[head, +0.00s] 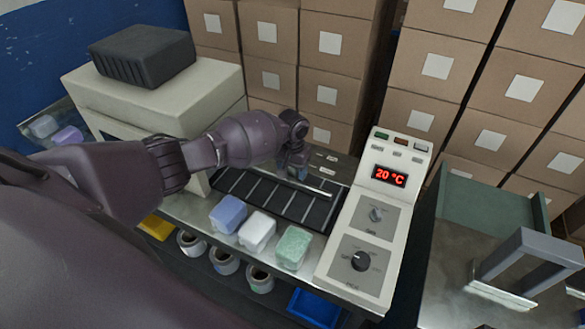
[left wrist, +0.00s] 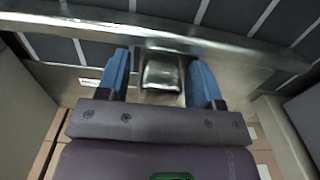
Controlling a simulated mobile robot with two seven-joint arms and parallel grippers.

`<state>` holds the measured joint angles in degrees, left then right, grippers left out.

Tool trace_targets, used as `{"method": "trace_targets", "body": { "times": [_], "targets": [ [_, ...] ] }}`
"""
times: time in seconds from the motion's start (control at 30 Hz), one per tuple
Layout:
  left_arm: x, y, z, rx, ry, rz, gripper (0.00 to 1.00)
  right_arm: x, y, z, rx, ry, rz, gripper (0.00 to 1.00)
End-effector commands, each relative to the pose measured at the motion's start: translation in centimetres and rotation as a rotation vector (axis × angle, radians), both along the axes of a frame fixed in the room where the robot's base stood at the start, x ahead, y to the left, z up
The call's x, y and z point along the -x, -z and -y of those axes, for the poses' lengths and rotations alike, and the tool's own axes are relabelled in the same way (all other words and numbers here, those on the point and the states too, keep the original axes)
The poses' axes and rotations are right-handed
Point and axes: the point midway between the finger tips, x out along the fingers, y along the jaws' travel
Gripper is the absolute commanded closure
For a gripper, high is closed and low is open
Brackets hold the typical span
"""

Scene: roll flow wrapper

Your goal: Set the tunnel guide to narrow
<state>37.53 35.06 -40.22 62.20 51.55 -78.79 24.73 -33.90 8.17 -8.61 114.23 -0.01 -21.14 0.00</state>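The guide rail (head: 312,187) is a thin metal bar along the far side of the dark slatted conveyor (head: 270,199). In the left wrist view the rail (left wrist: 225,43) crosses the top, with a small shiny metal block (left wrist: 162,73) joined to its near side. My left gripper (head: 292,166) is over the conveyor's far side, by the rail. In the left wrist view its two blue fingers (left wrist: 161,75) stand apart on either side of the block, with a visible gap on each side. In the head view the gripper and arm hide part of the rail and block. My right gripper is not in view.
A control panel (head: 350,222) with a red "20 °C" display and two knobs stands right of the conveyor. Blue, white and green packs (head: 257,231) lie on the near ledge. A pale machine housing (head: 160,95) stands left; stacked cartons (head: 330,60) close off the back.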

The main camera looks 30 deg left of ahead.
Motion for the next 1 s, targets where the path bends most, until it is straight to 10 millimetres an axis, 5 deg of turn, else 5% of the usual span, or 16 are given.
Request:
{"method": "trace_targets", "body": {
  "times": [0.37,1.0],
  "targets": [
    [0.1,-0.6,0.0,0.001,0.001,-0.003,0.38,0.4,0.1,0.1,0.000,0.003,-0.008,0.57],
    [-0.1,-10.2,-0.1,0.000,0.000,0.001,0.38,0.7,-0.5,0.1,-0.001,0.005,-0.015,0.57]
  ]
}}
